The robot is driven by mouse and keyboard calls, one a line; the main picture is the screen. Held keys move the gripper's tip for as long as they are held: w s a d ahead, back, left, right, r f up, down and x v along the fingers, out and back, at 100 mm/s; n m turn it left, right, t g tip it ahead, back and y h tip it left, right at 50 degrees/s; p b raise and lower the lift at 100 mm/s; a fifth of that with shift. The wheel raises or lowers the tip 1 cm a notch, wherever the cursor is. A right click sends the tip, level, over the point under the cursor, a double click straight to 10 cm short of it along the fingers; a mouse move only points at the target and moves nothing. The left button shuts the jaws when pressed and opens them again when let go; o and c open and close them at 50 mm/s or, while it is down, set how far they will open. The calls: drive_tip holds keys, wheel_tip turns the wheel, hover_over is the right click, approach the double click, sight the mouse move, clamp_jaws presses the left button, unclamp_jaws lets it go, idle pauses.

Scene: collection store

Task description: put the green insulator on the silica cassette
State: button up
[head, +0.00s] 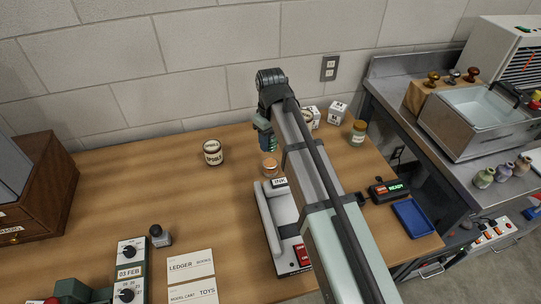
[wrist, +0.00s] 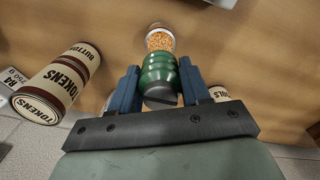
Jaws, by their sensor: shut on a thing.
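My gripper (wrist: 158,84) is shut on the green insulator (wrist: 158,68), a ribbed green piece with a dark grey end, held between the two blue fingers. In the head view my gripper (head: 266,140) is over the back middle of the wooden table, and the insulator is mostly hidden there. The silica cassette (wrist: 160,39), a small round clear container of orange beads, shows just beyond the insulator in the wrist view. In the head view the cassette (head: 270,167) stands on the table below my gripper. I cannot tell whether insulator and cassette touch.
A cream tin (head: 213,152) stands left of the cassette. A white device with a long handle (head: 283,227) lies just in front of the cassette. The table's left middle is clear.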

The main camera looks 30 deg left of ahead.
sight(271, 163)
drive_tip(key=shift+f, duration=3.3)
drive_tip(key=shift+f, duration=0.1)
drive_tip(key=o, duration=1.1)
wheel_tip(271, 163, up, 12)
drive_tip(key=shift+r, duration=0.15)
